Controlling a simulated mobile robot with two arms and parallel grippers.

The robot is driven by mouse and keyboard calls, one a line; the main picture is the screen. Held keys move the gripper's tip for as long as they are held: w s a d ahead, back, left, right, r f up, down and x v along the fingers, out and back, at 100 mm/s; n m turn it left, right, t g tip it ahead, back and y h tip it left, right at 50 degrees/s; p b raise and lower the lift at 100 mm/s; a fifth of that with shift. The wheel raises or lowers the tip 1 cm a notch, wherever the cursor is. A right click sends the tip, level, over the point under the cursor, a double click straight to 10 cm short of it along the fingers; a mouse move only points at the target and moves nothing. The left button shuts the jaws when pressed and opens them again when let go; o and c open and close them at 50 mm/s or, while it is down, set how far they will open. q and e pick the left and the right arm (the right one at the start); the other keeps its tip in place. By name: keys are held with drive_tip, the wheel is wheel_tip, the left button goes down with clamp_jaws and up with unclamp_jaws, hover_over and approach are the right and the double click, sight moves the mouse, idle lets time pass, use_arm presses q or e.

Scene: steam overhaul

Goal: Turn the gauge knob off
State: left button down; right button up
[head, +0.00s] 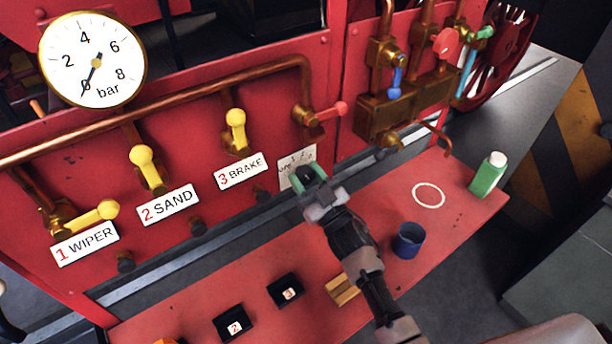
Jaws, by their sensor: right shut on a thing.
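The round pressure gauge (93,60) is on the red panel at the upper left, with its needle near 0 bar. My right gripper (308,176) has green fingertips and is at the lower panel, in front of a pale card with handwriting (298,158). It is shut on a small dark knob, mostly hidden between the fingers. Above it, a red-handled valve (329,111) sits at the end of the copper pipe, apart from the gripper. I cannot read the card well enough to tell which control is the gauge knob. My left gripper is not in view.
Yellow levers stand above labels WIPER (85,243), SAND (168,205) and BRAKE (241,171). Brass valves with blue (395,84) and red (446,42) handles are at upper right. The red shelf (455,218) holds a blue cup (408,240), green bottle (488,175) and black boxes (285,291).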

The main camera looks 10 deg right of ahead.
drive_tip(key=n+y, duration=0.1)
drive_tip(key=n, duration=0.1)
drive_tip(key=n+g+y, duration=0.1)
drive_tip(key=n, duration=0.2)
drive_tip(key=shift+g, duration=0.3)
drive_tip(key=shift+n+g+y, duration=0.4)
drive_tip(key=shift+n+g, duration=0.05)
drive_tip(key=shift+n, duration=0.75)
drive_tip(key=shift+n+g+y, duration=0.4)
drive_tip(key=shift+n+g, duration=0.05)
drive_tip(key=shift+n, duration=1.05)
drive_tip(key=o, duration=0.9)
drive_tip(key=b+v, duration=0.3)
drive_tip(key=v, duration=0.8)
drive_tip(key=shift+w+d+b, duration=0.1)
drive_tip(key=shift+b, duration=0.25)
